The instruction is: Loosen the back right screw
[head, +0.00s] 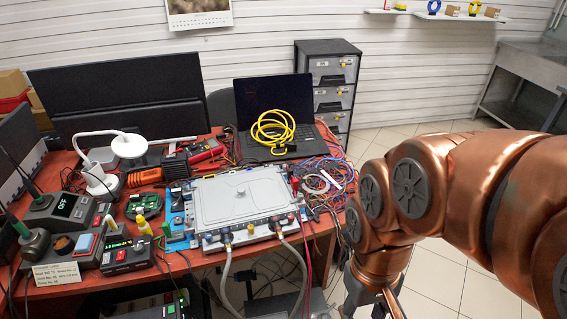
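A grey metal unit with a flat ribbed lid (243,193) lies on the red workbench. Its front side carries connectors, and two grey hoses (226,270) hang from it over the bench's front edge. The screws around its lid are too small to make out, including the one at the back right corner. My gripper (376,306) hangs low at the bottom edge, right of the unit and apart from it. It is mostly cut off by the frame, so its fingers cannot be judged.
Tangled wires (322,183) lie right of the unit. A laptop (272,108) with a coiled yellow cable (273,130) stands behind it. A white lamp (97,172), soldering station (62,210) and multimeter (204,151) crowd the left and back. A drawer cabinet (331,75) stands behind; floor right is free.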

